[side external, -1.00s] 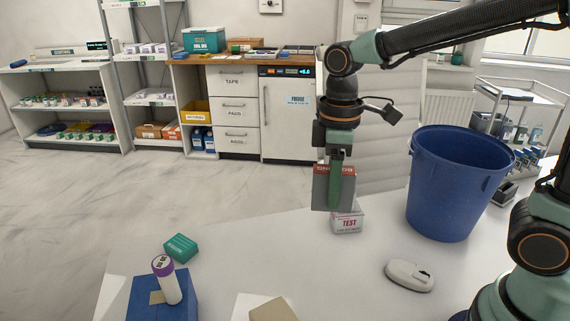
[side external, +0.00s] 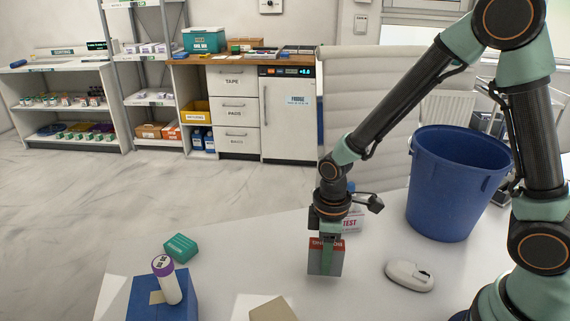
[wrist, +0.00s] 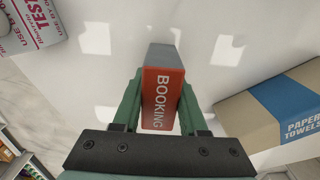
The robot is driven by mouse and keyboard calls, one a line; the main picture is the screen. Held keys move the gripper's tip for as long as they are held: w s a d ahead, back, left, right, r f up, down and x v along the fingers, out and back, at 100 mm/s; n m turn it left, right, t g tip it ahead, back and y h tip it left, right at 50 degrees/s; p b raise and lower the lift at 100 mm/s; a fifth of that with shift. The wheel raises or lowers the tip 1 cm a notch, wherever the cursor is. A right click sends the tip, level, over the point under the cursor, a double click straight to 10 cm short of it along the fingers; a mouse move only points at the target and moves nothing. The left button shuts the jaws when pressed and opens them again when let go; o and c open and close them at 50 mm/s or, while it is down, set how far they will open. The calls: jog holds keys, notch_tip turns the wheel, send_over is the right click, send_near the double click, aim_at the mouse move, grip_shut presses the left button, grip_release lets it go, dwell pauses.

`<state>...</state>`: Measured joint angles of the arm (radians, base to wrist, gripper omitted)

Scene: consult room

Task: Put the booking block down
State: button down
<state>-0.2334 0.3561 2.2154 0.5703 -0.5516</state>
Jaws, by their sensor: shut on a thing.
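The booking block (side external: 325,262) is a grey block with a red band on top. In the wrist view the block (wrist: 163,92) shows the white word BOOKING on its red face. My gripper (side external: 326,254) is shut on it, with one green finger on each side, and points down over the white table (side external: 240,245). The block is upright. Its bottom edge is at or just above the table top; I cannot tell if it touches.
A white TEST box (side external: 351,223) stands just behind the block. A white mouse-shaped device (side external: 409,276) lies to the right, and a blue bin (side external: 455,190) stands behind that. A teal box (side external: 181,247) and a purple-capped tube (side external: 167,281) are left. A paper towels box (wrist: 270,105) shows in the wrist view.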

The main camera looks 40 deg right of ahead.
jog(key=shift+f, duration=1.15)
jog(key=shift+f, duration=0.1)
jog(key=shift+c, duration=2.2)
grip_release()
notch_tip(320, 180, up, 12)
jog(key=shift+r, duration=0.15)
jog(key=s+d+r+m+t, duration=0.4)
jog(key=d+r+m, duration=0.3)
jog(key=r+m, duration=0.2)
jog(key=shift+d+r+t, duration=0.4)
jog(key=shift+r+t, duration=0.4)
jog(key=shift+r, duration=0.25)
